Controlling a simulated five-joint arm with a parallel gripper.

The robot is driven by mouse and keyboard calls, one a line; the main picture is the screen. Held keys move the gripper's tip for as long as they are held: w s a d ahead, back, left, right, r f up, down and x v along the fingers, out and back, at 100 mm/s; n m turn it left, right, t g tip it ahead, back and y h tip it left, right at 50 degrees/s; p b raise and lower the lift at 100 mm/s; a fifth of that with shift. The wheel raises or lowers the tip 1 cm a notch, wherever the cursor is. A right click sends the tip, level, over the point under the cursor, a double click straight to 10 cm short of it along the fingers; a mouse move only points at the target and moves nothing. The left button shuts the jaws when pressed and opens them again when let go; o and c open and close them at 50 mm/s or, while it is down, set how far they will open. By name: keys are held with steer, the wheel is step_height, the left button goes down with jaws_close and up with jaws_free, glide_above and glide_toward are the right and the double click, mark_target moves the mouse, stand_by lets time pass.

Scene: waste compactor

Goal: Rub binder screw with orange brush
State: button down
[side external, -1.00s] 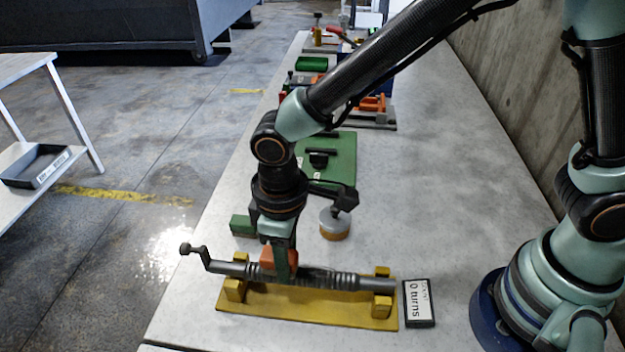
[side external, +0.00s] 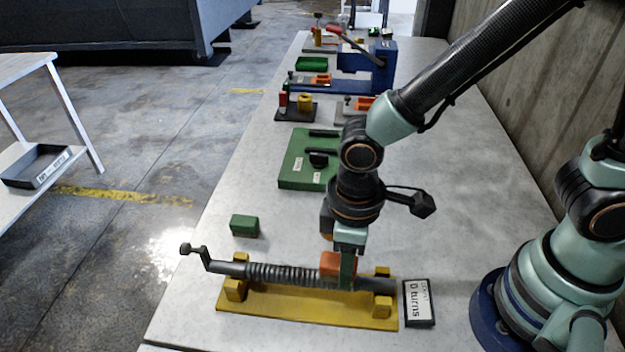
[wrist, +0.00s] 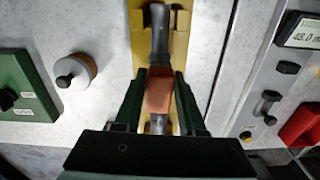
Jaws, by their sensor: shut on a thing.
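The binder screw (side external: 283,274) is a grey threaded rod with a crank at its left end, lying in a yellow cradle (side external: 300,308). My gripper (side external: 345,278) is shut on the orange brush (side external: 331,264) and holds it at the right part of the screw. Whether the brush touches the rod is hard to tell. In the wrist view the orange brush (wrist: 159,92) sits between both fingers, over the rod (wrist: 159,35) and the yellow cradle (wrist: 180,50).
A black display reading "0 turns" (side external: 417,302) lies right of the cradle. A green block (side external: 244,225) stands behind the screw's left part. A green panel (side external: 300,165) and other fixtures stand farther back. Bare table lies left of the cradle.

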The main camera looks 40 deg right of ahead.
mark_target(269, 268)
steer(key=shift+s+d, duration=0.3)
steer(key=shift+d, duration=0.05)
steer(key=shift+w+a, duration=4.45)
steer(key=shift+a, duration=0.05)
steer(key=shift+w+a+r, duration=0.15)
step_height(269, 268, up, 8)
